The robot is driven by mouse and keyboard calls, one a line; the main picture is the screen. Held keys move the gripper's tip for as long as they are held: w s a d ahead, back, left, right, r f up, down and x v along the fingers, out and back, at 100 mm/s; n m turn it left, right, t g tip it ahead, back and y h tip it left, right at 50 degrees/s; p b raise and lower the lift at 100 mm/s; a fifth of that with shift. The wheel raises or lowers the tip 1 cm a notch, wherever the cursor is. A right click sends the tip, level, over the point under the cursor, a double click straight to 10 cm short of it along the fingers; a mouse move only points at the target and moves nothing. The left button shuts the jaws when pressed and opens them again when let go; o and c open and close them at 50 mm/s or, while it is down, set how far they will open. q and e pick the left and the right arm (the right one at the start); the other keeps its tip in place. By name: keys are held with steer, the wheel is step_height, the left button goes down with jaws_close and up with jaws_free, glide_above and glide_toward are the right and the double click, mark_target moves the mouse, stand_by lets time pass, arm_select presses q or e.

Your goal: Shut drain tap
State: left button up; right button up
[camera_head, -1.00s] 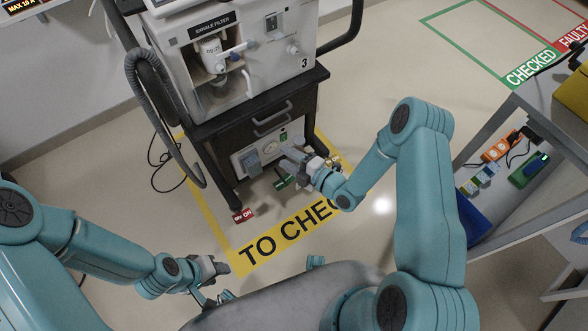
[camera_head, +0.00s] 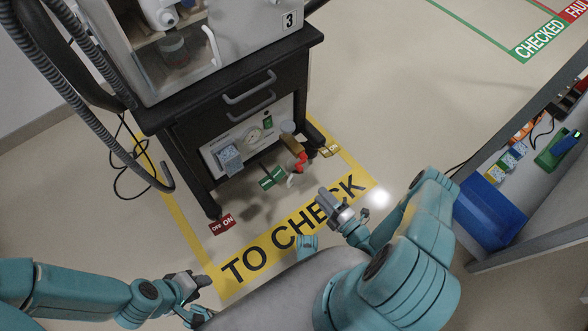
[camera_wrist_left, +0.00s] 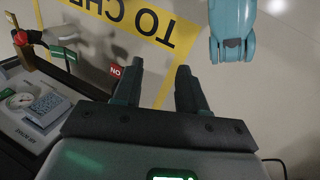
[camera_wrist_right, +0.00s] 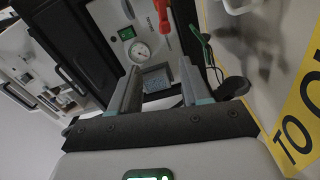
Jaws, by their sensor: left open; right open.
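The drain tap has a red handle (camera_head: 299,160) and a brass-coloured part (camera_head: 291,144), on the lower front of the ventilator cart (camera_head: 236,112). The red handle also shows at the top of the right wrist view (camera_wrist_right: 163,16) and at the left edge of the left wrist view (camera_wrist_left: 21,38). My right gripper (camera_head: 329,197) is open and empty, apart from the tap, to its lower right in the head view. My left gripper (camera_head: 202,284) is open and empty, low over the floor.
A panel with a gauge (camera_head: 254,135) and a grey-blue box (camera_head: 229,158) is beside the tap. A bench with a blue bin (camera_head: 490,211) stands at right.

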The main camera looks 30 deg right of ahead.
steer(key=w+b, duration=0.1)
steer(key=w, duration=0.3)
steer(key=w+f+b, duration=0.1)
steer(key=w+b, duration=0.1)
steer(key=w, duration=0.3)
steer(key=w+b, duration=0.2)
steer(key=w, duration=0.3)
steer(key=shift+w+a+f, duration=0.2)
steer(key=shift+w+a, duration=0.05)
steer(key=shift+w+r+h, duration=0.1)
steer(key=shift+w+h, duration=0.3)
steer(key=shift+w, duration=0.1)
arm_select(q)
step_height(320, 180, down, 6)
steer(key=w+a+t, duration=0.1)
steer(key=w, duration=0.1)
steer(key=shift+w, duration=0.25)
arm_select(e)
steer(key=shift+c, duration=0.3)
arm_select(q)
steer(key=shift+r, duration=0.1)
arm_select(e)
jaws_close()
